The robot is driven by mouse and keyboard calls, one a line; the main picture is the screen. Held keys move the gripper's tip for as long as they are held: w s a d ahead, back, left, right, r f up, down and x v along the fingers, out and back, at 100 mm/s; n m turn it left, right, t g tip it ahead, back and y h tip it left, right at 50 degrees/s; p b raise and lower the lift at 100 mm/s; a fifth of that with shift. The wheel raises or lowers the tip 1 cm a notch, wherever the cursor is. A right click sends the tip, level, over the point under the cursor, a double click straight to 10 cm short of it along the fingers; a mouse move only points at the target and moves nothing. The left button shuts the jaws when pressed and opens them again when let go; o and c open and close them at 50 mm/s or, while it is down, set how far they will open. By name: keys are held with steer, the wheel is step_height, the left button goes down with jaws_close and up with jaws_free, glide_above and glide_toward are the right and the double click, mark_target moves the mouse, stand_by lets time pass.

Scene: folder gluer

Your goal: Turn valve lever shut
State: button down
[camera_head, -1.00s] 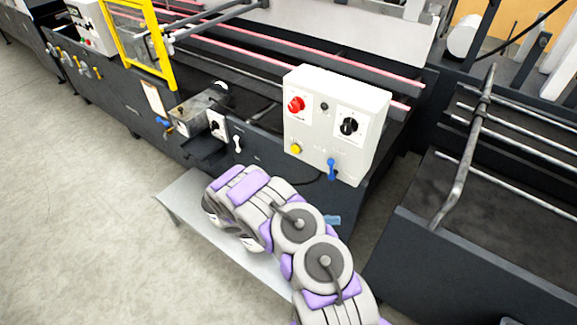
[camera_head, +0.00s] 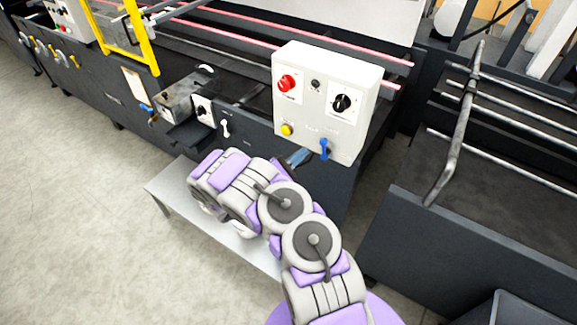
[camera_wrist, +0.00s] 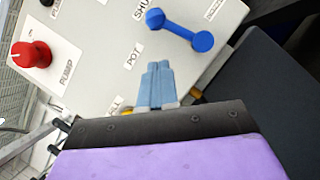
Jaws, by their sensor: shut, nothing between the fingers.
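The blue valve lever (camera_head: 324,148) is on the lower right of the white control box's front face and stands roughly upright in the head view. In the wrist view the lever (camera_wrist: 180,29) slants, with a round knob at each end, near the labels "SHUT" and "POT". My gripper (camera_head: 302,156) is just left of and slightly below the lever in the head view. Its blue-grey fingers (camera_wrist: 156,75) are closed together, hold nothing, and point at the panel beside the "POT" label. A gap shows between fingers and lever in the wrist view.
The white control box (camera_head: 310,105) also carries a red knob (camera_head: 287,83), a black rotary switch (camera_head: 341,104) and a yellow button (camera_head: 287,129). The dark machine frame lies behind. A grey bench (camera_head: 165,190) is below my arm. Open floor lies at left.

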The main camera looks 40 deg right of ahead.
mark_target(324, 149)
steer(key=s+d+r, duration=0.2)
steer(key=shift+d+r+b, duration=0.15)
steer(key=shift+d+b, duration=0.15)
steer(key=shift+a+r, duration=0.1)
steer(key=shift+a, duration=0.05)
steer(key=shift+s+d+r+m+g+y+b, duration=0.15)
steer(key=shift+s+d+r+m+g+b, duration=0.15)
steer(key=shift+m, duration=0.3)
steer(key=shift+s+d+r+m+g+y+b, duration=0.15)
steer(key=shift+s+r+m+g+b, duration=0.1)
steer(key=shift+m+b, duration=0.25)
steer(key=shift+a, duration=0.1)
steer(key=shift+f, duration=0.1)
